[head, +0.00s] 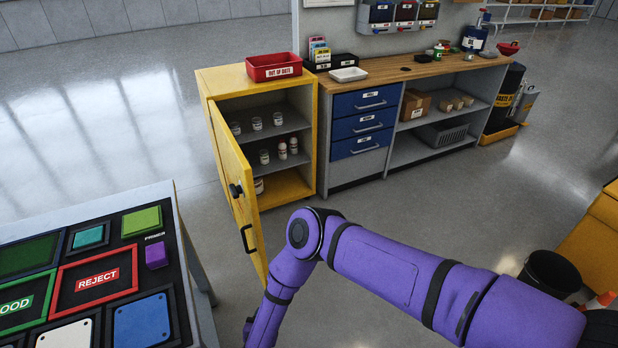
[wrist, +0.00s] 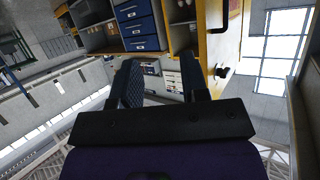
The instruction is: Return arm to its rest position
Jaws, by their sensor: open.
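My gripper (wrist: 163,82) shows in the wrist view with its two dark fingers apart and nothing between them. In the head view my purple arm reaches in from the lower right, bends at a joint in the middle and runs down past the bottom edge; the gripper itself is out of that picture. The wrist view is tilted and appears upside down, with the blue drawers (wrist: 137,24) and the yellow cabinet (wrist: 216,45) at the top, beyond the fingers.
The yellow cabinet (head: 203,80) stands with its door (head: 236,185) open, close to my arm. The inspection table (head: 130,192) with its REJECT tray (head: 97,281) is at lower left. A workbench (head: 440,67) stands behind. A black bin (head: 549,275) is at right. Floor between is clear.

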